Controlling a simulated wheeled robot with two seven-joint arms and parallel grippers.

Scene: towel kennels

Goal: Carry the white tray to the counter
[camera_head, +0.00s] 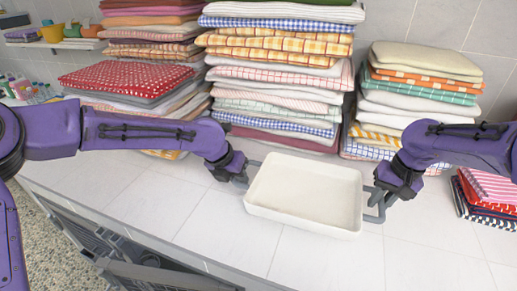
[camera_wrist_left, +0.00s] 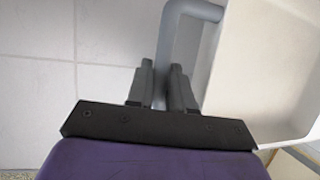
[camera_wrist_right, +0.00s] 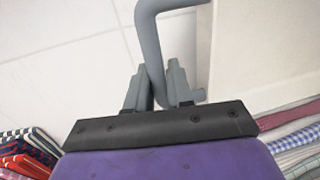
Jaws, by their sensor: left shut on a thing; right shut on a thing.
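The white tray (camera_head: 305,190) is at the middle of the head view, over the white tiled counter (camera_head: 225,225). It looks level and empty, with a grey handle at each end. My left gripper (camera_head: 240,178) is shut on the tray's left handle, which passes between the fingers in the left wrist view (camera_wrist_left: 168,85). My right gripper (camera_head: 377,197) is shut on the right handle, also seen between the fingers in the right wrist view (camera_wrist_right: 158,85). I cannot tell whether the tray touches the counter or hangs just above it.
Tall stacks of folded towels (camera_head: 275,75) stand behind the tray against the tiled wall. A lower stack (camera_head: 415,85) stands at the right, and a small striped pile (camera_head: 485,195) lies beyond my right arm. The counter in front of the tray is clear.

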